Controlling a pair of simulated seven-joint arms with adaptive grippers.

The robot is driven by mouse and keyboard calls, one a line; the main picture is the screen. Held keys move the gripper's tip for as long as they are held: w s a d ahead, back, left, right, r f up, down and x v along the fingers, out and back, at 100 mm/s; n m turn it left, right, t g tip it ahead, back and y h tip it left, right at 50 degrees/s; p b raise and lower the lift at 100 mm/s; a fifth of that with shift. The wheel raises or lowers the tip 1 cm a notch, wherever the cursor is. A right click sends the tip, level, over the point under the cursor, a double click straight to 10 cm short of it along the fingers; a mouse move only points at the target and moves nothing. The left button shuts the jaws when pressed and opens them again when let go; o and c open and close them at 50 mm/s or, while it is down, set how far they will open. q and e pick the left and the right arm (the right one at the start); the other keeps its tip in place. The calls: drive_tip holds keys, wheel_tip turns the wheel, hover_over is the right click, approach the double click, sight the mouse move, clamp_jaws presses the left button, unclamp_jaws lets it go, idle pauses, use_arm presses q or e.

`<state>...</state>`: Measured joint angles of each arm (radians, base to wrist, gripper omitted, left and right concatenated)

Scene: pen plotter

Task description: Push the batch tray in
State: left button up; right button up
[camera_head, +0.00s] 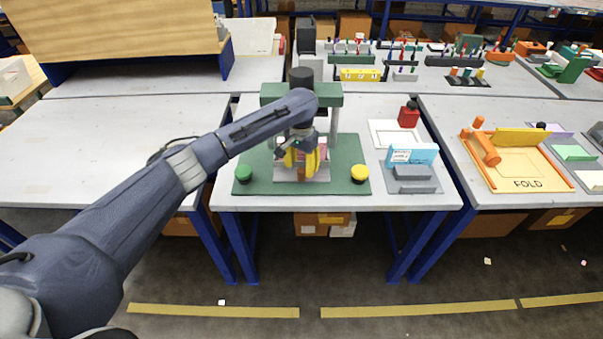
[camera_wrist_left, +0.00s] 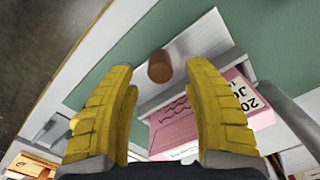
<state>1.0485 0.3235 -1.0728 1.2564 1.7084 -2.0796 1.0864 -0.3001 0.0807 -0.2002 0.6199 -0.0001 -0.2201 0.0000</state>
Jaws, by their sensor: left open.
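The batch tray (camera_head: 285,176) appears as the pale plate on the green base, under the press-like green machine (camera_head: 272,95). In the left wrist view it is a light grey tray (camera_wrist_left: 208,42) with a brown round knob (camera_wrist_left: 159,66). A pink box with printed text (camera_wrist_left: 205,120) lies on it, partly hidden by a finger. My left gripper (camera_head: 302,165) is open, its yellow fingers pointing down over the tray. In the wrist view the knob shows beyond and between the fingertips (camera_wrist_left: 160,78); contact cannot be told. My right gripper is not in view.
A green button (camera_head: 243,173) and a yellow button (camera_head: 359,172) stand at the base's front corners. The left table (camera_head: 90,150) is mostly clear.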

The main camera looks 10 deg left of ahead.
sight(301, 170)
use_arm(q)
drive_tip(key=shift+f, duration=1.8)
drive_tip(key=shift+c, duration=0.4)
clamp_jaws()
